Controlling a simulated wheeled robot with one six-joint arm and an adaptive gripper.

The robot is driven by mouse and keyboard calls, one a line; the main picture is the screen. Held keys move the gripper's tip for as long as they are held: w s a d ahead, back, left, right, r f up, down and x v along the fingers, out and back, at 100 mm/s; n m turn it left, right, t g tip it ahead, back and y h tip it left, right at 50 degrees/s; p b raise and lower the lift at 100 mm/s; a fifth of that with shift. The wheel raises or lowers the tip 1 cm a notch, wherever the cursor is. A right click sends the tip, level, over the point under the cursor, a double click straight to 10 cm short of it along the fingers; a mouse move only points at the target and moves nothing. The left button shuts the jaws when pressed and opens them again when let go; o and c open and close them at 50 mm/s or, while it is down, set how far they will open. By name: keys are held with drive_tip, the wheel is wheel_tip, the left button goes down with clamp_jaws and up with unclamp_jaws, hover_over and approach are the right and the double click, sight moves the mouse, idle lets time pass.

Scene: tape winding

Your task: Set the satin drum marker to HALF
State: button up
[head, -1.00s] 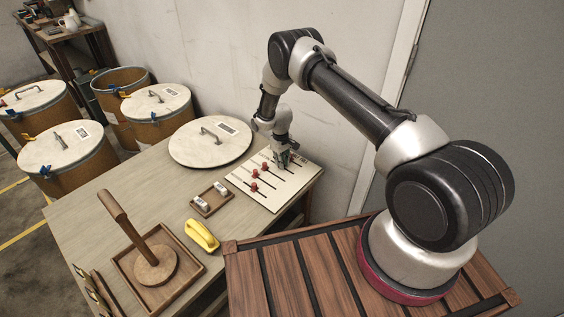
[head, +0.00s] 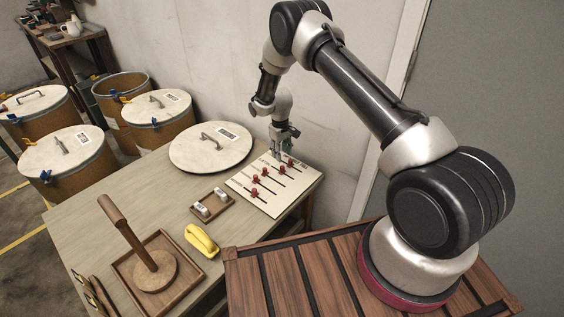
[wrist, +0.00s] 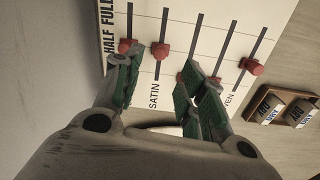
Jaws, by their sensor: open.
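A pale board (head: 240,182) with several parallel slots and red slider markers lies on the table. In the wrist view, the SATIN label stands at the lower end of one slot, and a red marker (wrist: 160,50) sits partway along that slot. It is roughly level with the lower part of the printed word HALF (wrist: 106,40); FULL is partly cut off at the top edge. My gripper (wrist: 162,62) is open, its green-padded fingers apart on either side of the satin slot. In the head view my gripper (head: 283,152) is over the board's far end. I cannot tell its exact height.
Another red marker (wrist: 125,46) is close to the left finger; one (wrist: 252,66) is farther right. A small tray (head: 224,210) with two labelled blocks, a yellow handle (head: 201,240) and a round lid (head: 183,150) lie nearby. A wall stands behind.

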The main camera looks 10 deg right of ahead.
wheel_tip(320, 180, up, 3)
drive_tip(key=shift+a+r, duration=0.1)
idle(0.4)
drive_tip(key=s+d+g, duration=0.2)
drive_tip(key=s, duration=0.6)
drive_tip(key=s+d+r+m, duration=0.1)
drive_tip(key=s+d+r, duration=0.1)
drive_tip(key=s+r, duration=0.5)
drive_tip(key=s+d+r+m, duration=0.1)
drive_tip(key=s+d+r, duration=0.2)
drive_tip(key=r, duration=0.8)
drive_tip(key=s+d+r+m, duration=0.1)
drive_tip(key=s+d+r, duration=0.1)
drive_tip(key=s+r, duration=0.55)
drive_tip(key=s+d+r+m+t, duration=0.1)
drive_tip(key=s+d+r+t, duration=0.2)
drive_tip(key=s+r, duration=0.6)
drive_tip(key=s+d+r+m+t, duration=0.1)
drive_tip(key=s+d+r+t, duration=0.2)
drive_tip(key=s+r, duration=0.6)
drive_tip(key=shift+s+d+r, duration=0.15)
drive_tip(key=shift+r, duration=0.6)
